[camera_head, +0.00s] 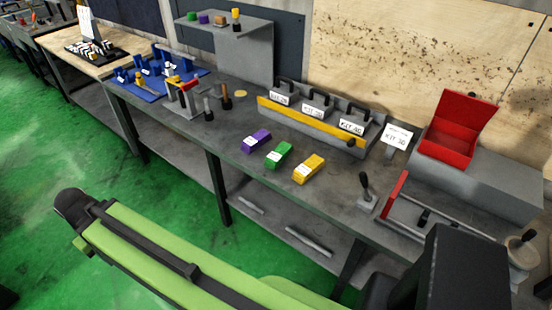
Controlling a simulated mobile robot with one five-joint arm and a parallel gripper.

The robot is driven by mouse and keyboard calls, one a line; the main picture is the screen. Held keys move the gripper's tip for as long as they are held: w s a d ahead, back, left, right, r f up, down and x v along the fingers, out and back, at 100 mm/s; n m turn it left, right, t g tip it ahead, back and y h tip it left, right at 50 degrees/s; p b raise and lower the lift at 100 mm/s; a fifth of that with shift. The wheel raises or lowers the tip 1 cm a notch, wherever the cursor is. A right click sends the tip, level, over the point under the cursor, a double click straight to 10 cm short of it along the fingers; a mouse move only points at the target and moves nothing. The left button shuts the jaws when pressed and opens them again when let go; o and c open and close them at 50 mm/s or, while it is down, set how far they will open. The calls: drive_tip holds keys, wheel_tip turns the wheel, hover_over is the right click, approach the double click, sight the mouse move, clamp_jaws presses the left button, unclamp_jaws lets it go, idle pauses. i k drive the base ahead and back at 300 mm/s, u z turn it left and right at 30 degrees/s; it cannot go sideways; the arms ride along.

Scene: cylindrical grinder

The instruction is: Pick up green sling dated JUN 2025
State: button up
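A green folded sling (279,155) lies on the grey workbench (225,160), near its front edge. A white tag sits on it, but its date is too small to read. A purple sling (256,140) lies to its left and a yellow sling (309,168) to its right, each with a white tag. The three are apart from one another. My green and black arm crosses the lower left of the view, below and in front of the bench, away from the slings. I cannot make out my gripper's fingers.
Behind the slings stands a grey rack with a yellow front strip (312,123) and tagged kits. A red open box (457,128) and a red-handled frame (394,195) are to the right. Tool stands (186,97) are to the left. Bench around the slings is clear.

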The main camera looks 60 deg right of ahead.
sight(274, 161)
drive_tip(key=z, duration=0.05)
drive_tip(key=i, duration=1)
drive_tip(key=u, duration=0.1)
